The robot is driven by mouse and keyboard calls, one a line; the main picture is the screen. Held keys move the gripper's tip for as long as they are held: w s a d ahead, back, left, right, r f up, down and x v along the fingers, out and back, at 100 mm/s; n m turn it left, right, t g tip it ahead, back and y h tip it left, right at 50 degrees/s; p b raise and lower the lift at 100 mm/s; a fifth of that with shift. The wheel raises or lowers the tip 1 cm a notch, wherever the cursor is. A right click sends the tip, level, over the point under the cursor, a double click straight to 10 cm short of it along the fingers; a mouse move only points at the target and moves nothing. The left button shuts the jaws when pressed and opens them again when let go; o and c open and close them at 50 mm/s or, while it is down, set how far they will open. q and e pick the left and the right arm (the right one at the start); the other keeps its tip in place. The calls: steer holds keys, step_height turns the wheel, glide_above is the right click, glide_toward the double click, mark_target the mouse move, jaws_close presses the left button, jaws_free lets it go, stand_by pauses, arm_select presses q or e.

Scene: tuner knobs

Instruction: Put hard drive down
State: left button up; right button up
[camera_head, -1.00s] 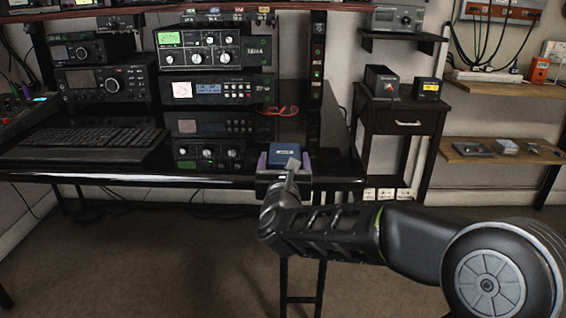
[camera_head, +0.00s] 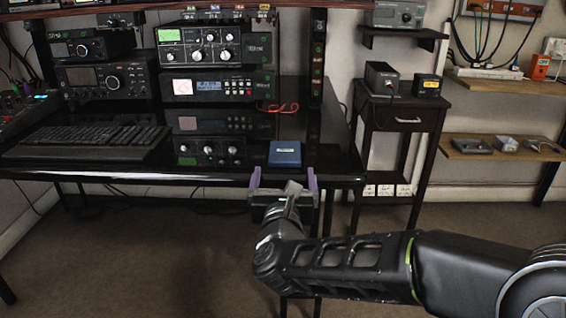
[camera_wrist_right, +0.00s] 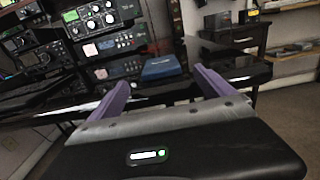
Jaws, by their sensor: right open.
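The hard drive is a small blue box (camera_head: 285,153) with a pale label, lying on the glossy black desk (camera_head: 250,178) near its front edge. It also shows in the right wrist view (camera_wrist_right: 161,68), beyond the fingers. My right gripper (camera_head: 284,178) is open, its two purple fingers spread and empty. It is in front of the desk edge, on the near side of the drive and apart from it. In the right wrist view the open fingers (camera_wrist_right: 158,82) point towards the desk. My left gripper is not in view.
A black keyboard (camera_head: 88,140) lies on the desk to the left. Stacked radio units (camera_head: 212,88) stand behind the drive, with a red cable (camera_head: 280,108) near them. A dark side table (camera_head: 400,115) stands to the right.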

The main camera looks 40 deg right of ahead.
steer(key=v, duration=0.4)
steer(key=shift+b, duration=0.3)
stand_by(0.5)
steer(key=w+a+f+n+g+y, duration=0.1)
steer(key=w+a+f+n+y, duration=0.15)
steer(key=a+f+n, duration=0.55)
steer(key=w+a+f+n+g+y, duration=0.1)
steer(key=f+n+y, duration=0.3)
steer(key=f+n, duration=0.55)
steer(key=w+a+f+n+g+y, duration=0.25)
steer(key=a+f+n, duration=0.25)
steer(key=f, duration=0.8)
steer(key=s+a+f+n+g+y, duration=0.2)
steer(key=s+a+f+n+g, duration=0.2)
steer(key=s+f+n, duration=0.5)
steer(key=s+a+f+n+g+y, duration=0.3)
steer(key=s+a+f+n, duration=0.5)
steer(key=s+f, duration=0.5)
steer(key=shift+s+a+f+n+g+y, duration=0.3)
steer(key=shift+s+a+f+n+g, duration=0.1)
steer(key=shift+f+n+g, duration=0.4)
steer(key=shift+w, duration=0.1)
